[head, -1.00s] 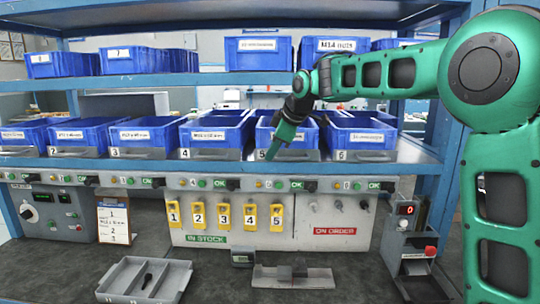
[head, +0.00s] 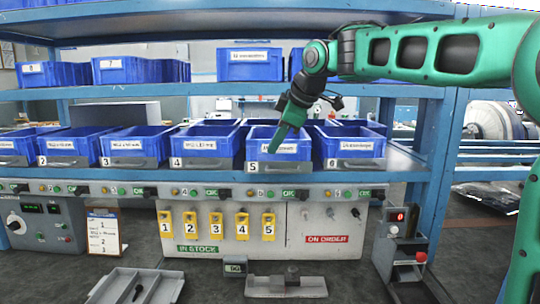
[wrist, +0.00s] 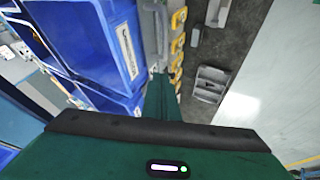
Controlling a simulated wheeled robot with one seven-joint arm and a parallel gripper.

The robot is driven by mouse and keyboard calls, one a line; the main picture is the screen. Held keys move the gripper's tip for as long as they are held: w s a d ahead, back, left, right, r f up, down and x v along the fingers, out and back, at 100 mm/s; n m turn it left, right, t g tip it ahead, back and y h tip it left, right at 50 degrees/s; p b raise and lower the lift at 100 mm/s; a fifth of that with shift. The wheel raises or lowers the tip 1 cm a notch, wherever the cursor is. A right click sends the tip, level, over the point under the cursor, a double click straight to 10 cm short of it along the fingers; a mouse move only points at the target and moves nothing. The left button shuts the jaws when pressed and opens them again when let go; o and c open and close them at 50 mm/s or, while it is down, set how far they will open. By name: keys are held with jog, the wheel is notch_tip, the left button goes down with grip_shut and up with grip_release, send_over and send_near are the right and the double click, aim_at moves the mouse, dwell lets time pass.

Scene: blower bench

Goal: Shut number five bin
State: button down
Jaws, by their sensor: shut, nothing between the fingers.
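The number five bin (head: 290,153) is a blue box with a white label and a grey handle plate, on the middle shelf above the tag 5. My gripper (head: 277,150) is shut and empty, pointing down in front of the upper left part of this bin. Whether it touches the bin is unclear. In the wrist view the green fingers (wrist: 160,97) point along blue bins at the left; which of them is number five is unclear.
Bin four (head: 204,146) and bin six (head: 350,146) stand on either side. Above is a shelf with more blue bins (head: 250,65). Below are a control strip (head: 120,190), yellow numbered tags (head: 215,224) and a grey tray (head: 165,289). A blue post (head: 447,150) stands at the right.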

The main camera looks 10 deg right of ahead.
jog(key=s+d+r, duration=0.3)
jog(key=s+d, duration=0.1)
jog(key=s, duration=0.4)
jog(key=w+d+x, duration=0.2)
jog(key=x, duration=1)
jog(key=shift+r, duration=0.25)
